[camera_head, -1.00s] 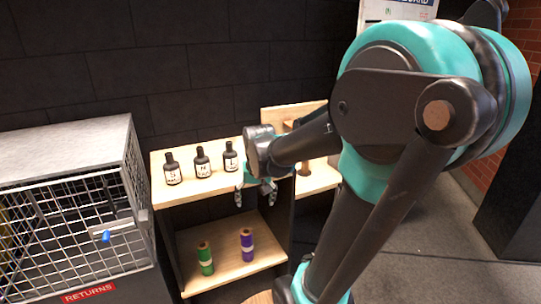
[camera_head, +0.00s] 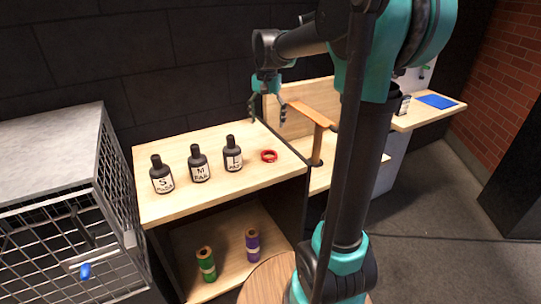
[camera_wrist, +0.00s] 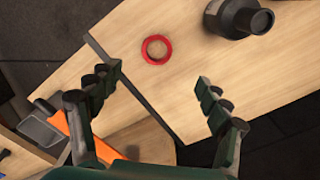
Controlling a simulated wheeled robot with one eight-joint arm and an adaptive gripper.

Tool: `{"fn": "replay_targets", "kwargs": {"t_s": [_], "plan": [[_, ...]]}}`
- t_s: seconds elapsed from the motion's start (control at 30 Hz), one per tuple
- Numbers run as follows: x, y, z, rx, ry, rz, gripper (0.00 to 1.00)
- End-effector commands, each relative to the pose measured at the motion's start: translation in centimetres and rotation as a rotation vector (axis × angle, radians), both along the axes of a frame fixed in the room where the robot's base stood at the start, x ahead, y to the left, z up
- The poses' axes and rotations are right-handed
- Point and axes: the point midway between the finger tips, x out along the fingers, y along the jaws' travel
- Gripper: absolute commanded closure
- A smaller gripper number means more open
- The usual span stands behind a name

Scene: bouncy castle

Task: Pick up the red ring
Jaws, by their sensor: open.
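The red ring (camera_head: 269,156) lies flat on the wooden shelf top, to the right of the bottle marked L. It also shows in the wrist view (camera_wrist: 145,54), beyond and between my fingertips, near the edge of the top. My gripper (camera_head: 267,118) is open and empty above the shelf top, above the ring in the picture. In the wrist view both fingers of my gripper (camera_wrist: 158,78) are spread wide, with the ring apart from them.
Bottles marked S (camera_head: 161,176), M (camera_head: 199,166) and L (camera_head: 233,155) stand left of the ring. An orange-topped post (camera_head: 312,116) stands to the right. Green (camera_head: 206,264) and purple (camera_head: 252,245) spools stand on the lower shelf. A wire cage (camera_head: 70,235) is at left.

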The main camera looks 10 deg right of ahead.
Motion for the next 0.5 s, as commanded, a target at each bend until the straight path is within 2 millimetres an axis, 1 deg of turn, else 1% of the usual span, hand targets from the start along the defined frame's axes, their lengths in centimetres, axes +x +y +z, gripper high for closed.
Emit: {"fn": "replay_targets", "kwargs": {"t_s": [0.03,0.1,0.3,0.4,0.5], "plan": [[0.0,0.0,-1.1,0.000,0.000,0.000,0.23],[0.1,0.0,-2.5,0.000,0.000,0.000,0.23],[0.1,-0.1,-6.2,0.000,0.000,0.000,0.23],[0.1,-0.1,-7.4,0.000,-0.001,0.000,0.23],[0.1,-0.1,-8.1,0.000,-0.001,0.000,0.23]]}}
